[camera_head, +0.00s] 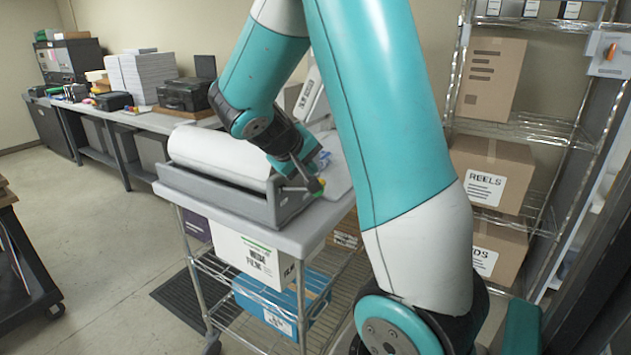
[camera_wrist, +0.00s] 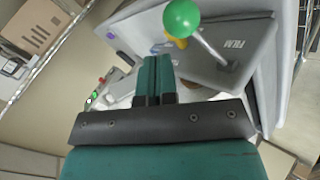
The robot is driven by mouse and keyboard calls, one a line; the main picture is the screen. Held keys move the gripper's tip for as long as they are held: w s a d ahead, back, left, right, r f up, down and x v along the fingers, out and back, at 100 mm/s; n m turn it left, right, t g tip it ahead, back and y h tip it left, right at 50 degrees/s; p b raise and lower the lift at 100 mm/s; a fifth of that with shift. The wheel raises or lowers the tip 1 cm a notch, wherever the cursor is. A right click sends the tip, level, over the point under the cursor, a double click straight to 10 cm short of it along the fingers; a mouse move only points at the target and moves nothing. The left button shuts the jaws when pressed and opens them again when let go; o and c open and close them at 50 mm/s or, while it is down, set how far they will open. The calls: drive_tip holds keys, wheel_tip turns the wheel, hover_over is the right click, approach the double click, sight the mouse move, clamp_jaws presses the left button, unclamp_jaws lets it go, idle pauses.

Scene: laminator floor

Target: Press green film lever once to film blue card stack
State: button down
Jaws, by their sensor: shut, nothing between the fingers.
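The grey laminator (camera_head: 285,205) with a wide white roll (camera_head: 215,153) sits on a cart. The green film lever's ball knob (camera_wrist: 181,18) stands on a metal rod beside the word FILM in the wrist view; in the head view a bit of its green (camera_head: 320,194) shows below my gripper. My gripper (camera_wrist: 158,78) is shut and empty, its fingertips close to the knob, with a gap between them in the picture. A small blue and white patch (camera_head: 323,160) by my gripper may be the blue card stack, but my gripper and arm hide most of it.
A grey cart (camera_head: 290,245) has boxes on wire shelves below. A wire rack (camera_head: 520,130) with brown boxes stands at right. A long bench (camera_head: 140,115) with paper and machines runs along the left wall. Floor at left is open.

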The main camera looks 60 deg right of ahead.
drive_tip(key=shift+r, duration=0.1)
drive_tip(key=r+p, duration=0.2)
drive_tip(key=w+r+p, duration=0.1)
drive_tip(key=r+p, duration=0.1)
drive_tip(key=shift+w+r, duration=0.2)
drive_tip(key=shift+r, duration=0.1)
drive_tip(key=shift+a, duration=0.1)
idle(0.7)
drive_tip(key=s+a+f+n+t+y+b, duration=0.1)
drive_tip(key=a+f+n+y+b, duration=0.25)
drive_tip(key=a, duration=0.75)
drive_tip(key=s+a+f+n+t+y+b, duration=0.1)
drive_tip(key=a+f+n+t+y+b, duration=0.2)
drive_tip(key=a, duration=0.9)
drive_tip(key=s+a+f+n+g+y+b, duration=0.1)
drive_tip(key=s+a+n+g+y+b, duration=0.2)
drive_tip(key=s+a, duration=1.1)
drive_tip(key=n+g+y, duration=0.1)
drive_tip(key=n+y, duration=0.1)
drive_tip(key=y, duration=0.1)
drive_tip(key=shift+s+a+f+y, duration=0.15)
drive_tip(key=shift+a+f+y, duration=0.2)
drive_tip(key=shift+a, duration=0.05)
